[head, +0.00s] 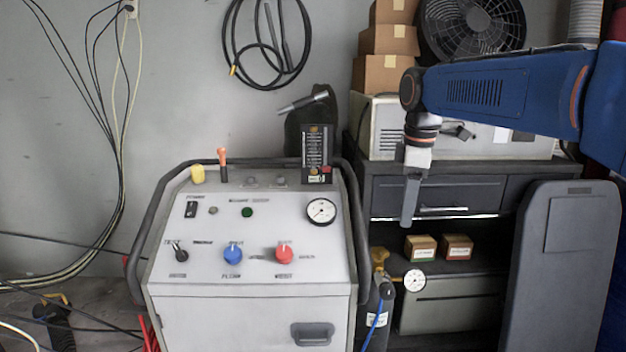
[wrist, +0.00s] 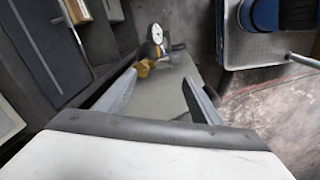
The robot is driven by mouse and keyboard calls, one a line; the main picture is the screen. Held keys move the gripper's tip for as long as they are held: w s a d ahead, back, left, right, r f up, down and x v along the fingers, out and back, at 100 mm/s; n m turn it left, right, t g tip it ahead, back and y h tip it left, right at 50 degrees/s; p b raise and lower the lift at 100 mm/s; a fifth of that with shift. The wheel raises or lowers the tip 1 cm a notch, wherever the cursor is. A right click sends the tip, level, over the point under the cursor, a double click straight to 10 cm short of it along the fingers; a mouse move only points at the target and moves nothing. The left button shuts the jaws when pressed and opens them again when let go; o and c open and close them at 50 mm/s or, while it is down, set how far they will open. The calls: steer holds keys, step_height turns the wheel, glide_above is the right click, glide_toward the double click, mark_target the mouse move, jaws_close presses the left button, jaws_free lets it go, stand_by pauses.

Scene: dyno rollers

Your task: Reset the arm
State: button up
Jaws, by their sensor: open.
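My blue arm (head: 500,97) reaches in from the right in the head view. Its wrist bends down, and my gripper (head: 409,222) points straight down in front of the dark cabinet, right of the control console. In the wrist view my gripper (wrist: 160,92) shows two grey fingers spread well apart with nothing between them. Beyond the fingertips, a gauge with a brass fitting (wrist: 146,62) shows below. In the head view the gripper is seen edge-on, so the gap between the fingers is hidden there.
The control console (head: 250,290) with knobs and a dark side rail stands to the left. The dark cabinet (head: 450,196) holds two small boxes (head: 438,247). A gas bottle with a gauge (head: 414,281) stands below the gripper. A grey panel (head: 565,270) stands at right.

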steer(key=s+d+f+m+t, duration=0.2)
steer(key=s+f+m, duration=0.5)
steer(key=s, duration=0.6)
steer(key=s+d+f+m+t, duration=0.1)
steer(key=s+d+f+m, duration=0.2)
steer(key=s+f+m, duration=0.4)
steer(key=s+f, duration=0.4)
steer(key=s, duration=0.2)
steer(key=shift+d+t, duration=0.25)
steer(key=shift+t, duration=0.15)
